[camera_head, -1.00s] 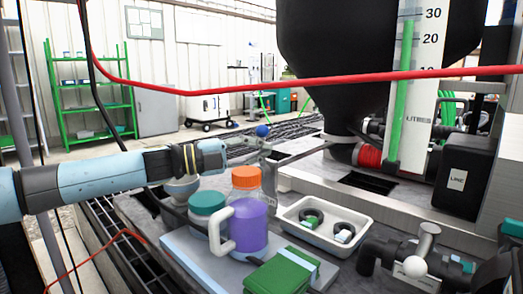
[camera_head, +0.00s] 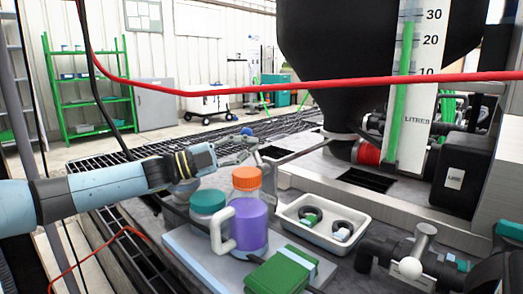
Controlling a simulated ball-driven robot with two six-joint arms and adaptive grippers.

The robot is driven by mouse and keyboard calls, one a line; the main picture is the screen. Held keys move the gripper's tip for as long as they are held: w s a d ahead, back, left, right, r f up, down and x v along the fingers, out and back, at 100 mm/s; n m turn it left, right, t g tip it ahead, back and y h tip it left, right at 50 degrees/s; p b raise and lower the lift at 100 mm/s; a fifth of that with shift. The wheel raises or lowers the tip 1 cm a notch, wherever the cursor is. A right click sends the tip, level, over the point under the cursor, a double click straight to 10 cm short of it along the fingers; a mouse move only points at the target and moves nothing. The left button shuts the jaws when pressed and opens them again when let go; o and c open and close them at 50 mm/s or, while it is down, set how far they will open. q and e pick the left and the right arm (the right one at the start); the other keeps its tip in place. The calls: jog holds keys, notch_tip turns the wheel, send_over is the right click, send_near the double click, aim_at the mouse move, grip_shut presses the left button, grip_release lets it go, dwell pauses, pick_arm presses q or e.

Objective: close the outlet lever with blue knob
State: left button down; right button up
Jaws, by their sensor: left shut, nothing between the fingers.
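The blue knob (camera_head: 246,131) shows at the middle of the view, on top of a grey metal lever (camera_head: 250,157) behind the orange-capped bottle. My left gripper (camera_head: 232,143) reaches in from the left. It is shut with nothing between its fingers. Its tip is right beside the knob on the left; I cannot tell whether they touch. The lower part of the lever and its valve are largely hidden behind the bottle. My right gripper is not in view.
An orange-capped bottle (camera_head: 246,179), a green-capped jar (camera_head: 207,203) and a purple mug (camera_head: 248,225) stand close in front of the lever. A white tray (camera_head: 322,240) with black rings is to their right. A red cable crosses above.

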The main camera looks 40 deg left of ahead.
pick_arm(q)
jog(key=shift+a+f, duration=0.15)
jog(key=shift+a, duration=0.15)
dwell(0.5)
